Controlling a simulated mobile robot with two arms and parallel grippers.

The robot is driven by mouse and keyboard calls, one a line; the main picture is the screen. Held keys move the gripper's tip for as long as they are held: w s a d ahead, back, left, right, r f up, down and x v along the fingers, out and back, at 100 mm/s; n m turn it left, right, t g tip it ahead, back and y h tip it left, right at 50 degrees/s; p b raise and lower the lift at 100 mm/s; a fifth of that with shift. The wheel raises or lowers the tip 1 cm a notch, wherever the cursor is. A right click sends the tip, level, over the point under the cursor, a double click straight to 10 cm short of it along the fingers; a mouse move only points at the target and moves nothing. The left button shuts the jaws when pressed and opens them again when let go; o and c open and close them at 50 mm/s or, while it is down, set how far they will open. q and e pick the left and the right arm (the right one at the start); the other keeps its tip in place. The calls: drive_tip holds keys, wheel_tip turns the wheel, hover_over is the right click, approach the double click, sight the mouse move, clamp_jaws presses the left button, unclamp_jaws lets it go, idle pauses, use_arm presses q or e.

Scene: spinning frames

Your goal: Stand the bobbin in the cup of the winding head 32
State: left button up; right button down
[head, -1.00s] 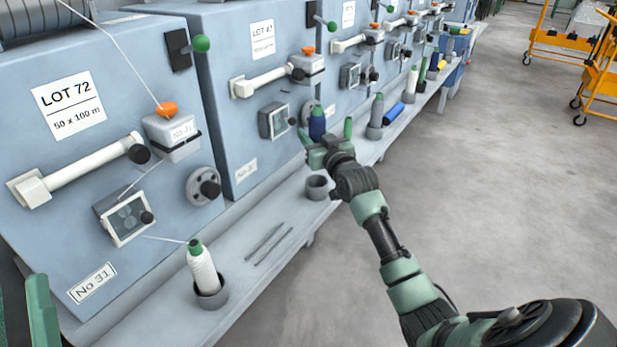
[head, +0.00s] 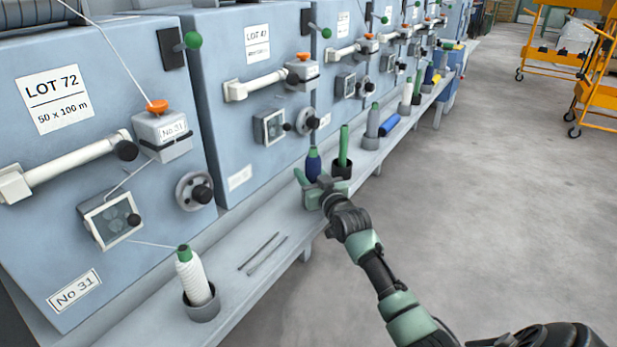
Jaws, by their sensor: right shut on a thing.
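The bobbin (head: 313,165), wound in dark blue with a green top, stands upright in my right gripper (head: 315,184). The gripper is shut on it low down, at the shelf's front. The second machine (head: 255,150), marked LOT 47, has a plate (head: 240,178) too blurred to read; it is the one after No 31. Its cup on the shelf is hidden behind my gripper and the bobbin's foot. I cannot tell whether the bobbin's foot is inside the cup. My left gripper is not in view.
A white bobbin (head: 190,275) stands in the No 31 cup (head: 202,310). Two thin rods (head: 262,252) lie on the shelf. A green tube (head: 343,148) in a dark cup (head: 342,171) stands just right of the bobbin. Orange trolleys (head: 590,90) stand at the right; the floor between is clear.

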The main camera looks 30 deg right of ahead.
drive_tip(key=shift+f, duration=0.1)
drive_tip(key=c, duration=0.9)
unclamp_jaws()
